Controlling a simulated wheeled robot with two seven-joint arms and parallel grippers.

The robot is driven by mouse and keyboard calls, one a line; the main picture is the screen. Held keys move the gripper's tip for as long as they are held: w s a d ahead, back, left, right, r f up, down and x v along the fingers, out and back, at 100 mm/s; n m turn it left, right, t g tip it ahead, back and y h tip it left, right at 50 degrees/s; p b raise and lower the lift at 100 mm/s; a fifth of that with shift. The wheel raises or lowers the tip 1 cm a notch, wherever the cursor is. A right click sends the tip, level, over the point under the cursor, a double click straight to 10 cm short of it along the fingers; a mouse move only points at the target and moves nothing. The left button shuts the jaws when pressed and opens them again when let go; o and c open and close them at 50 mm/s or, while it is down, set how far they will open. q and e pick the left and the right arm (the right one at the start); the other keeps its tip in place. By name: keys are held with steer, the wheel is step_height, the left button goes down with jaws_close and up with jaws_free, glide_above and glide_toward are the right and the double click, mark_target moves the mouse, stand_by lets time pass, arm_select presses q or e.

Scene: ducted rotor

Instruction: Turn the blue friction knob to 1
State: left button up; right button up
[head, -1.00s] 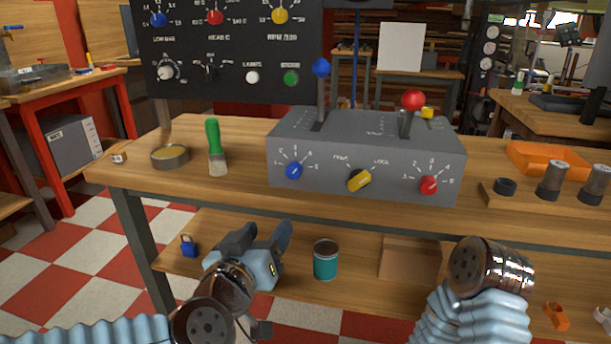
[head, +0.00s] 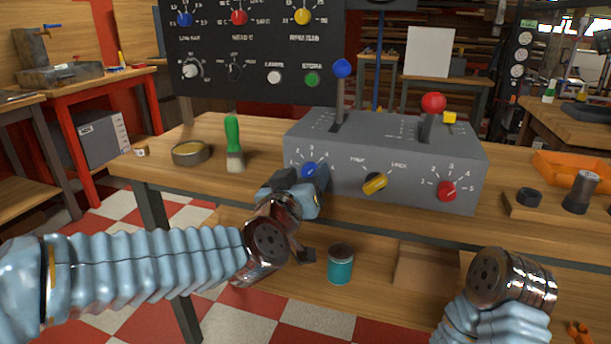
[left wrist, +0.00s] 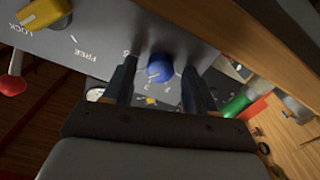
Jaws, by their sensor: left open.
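The blue friction knob (head: 309,169) is on the left of the grey control box's (head: 420,185) front face, with a numbered scale around it. My left gripper (head: 311,184) is in front of the knob and partly covers it in the head view. In the left wrist view the open fingers lie on either side of the blue knob (left wrist: 160,68), with the knob seen between them. I cannot tell whether they touch it. The knob's exact setting is too small to read. Of my right arm only a wrist link and sleeve show; its gripper is out of view.
A yellow selector (head: 375,183) and a red knob (head: 447,190) share the box's front. A blue-tipped lever (head: 342,69) and a red-tipped lever (head: 433,103) rise from its top. A green-handled brush (head: 233,145) and a tin (head: 190,152) stand left on the bench.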

arm_select(q)
steer(key=shift+w, duration=0.15)
steer(key=shift+c, duration=0.5)
steer(key=c, duration=1)
steer(key=shift+o, duration=0.2)
